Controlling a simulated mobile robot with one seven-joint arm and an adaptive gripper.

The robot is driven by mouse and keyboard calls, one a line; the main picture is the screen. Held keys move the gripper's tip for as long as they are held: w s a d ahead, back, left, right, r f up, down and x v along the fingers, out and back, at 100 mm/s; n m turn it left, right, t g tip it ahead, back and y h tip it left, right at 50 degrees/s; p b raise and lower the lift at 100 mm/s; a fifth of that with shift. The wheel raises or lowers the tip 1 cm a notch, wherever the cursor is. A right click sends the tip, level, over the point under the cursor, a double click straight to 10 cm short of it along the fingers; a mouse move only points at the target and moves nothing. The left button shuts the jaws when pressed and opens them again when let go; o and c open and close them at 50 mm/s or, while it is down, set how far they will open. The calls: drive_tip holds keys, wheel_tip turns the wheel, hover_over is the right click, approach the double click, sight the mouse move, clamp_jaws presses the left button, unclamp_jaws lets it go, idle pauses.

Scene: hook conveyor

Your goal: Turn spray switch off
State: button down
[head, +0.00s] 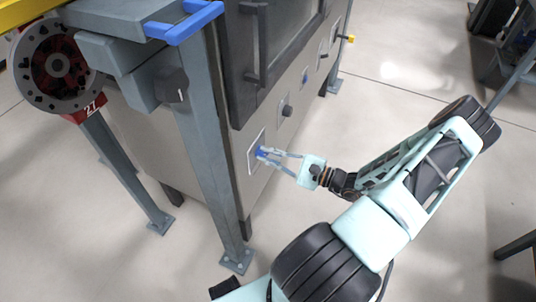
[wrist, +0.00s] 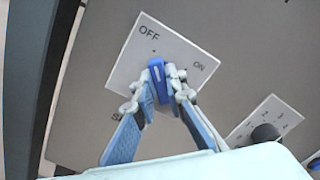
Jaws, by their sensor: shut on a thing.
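The spray switch is a blue knob (wrist: 158,72) on a white plate (wrist: 125,72) marked OFF and ON, on the grey cabinet's side. In the wrist view the knob's upper end points up toward the side with the word OFF. A word below the plate is mostly hidden by my fingers. My gripper (wrist: 157,86) is shut on the knob, one fingertip on each side of it. In the head view my gripper (head: 266,154) reaches from the right to the blue knob (head: 261,151) on its plate (head: 251,160).
A black knob (wrist: 265,134) on a numbered plate (wrist: 283,112) is to the right of the switch. In the head view more controls run along the panel. A grey support leg (head: 207,150) stands just left of the switch. The floor (head: 400,90) at right is mostly clear.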

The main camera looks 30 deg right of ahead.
drive_tip(key=c, duration=2)
unclamp_jaws()
drive_tip(key=shift+o, duration=0.2)
drive_tip(key=v, duration=1.2)
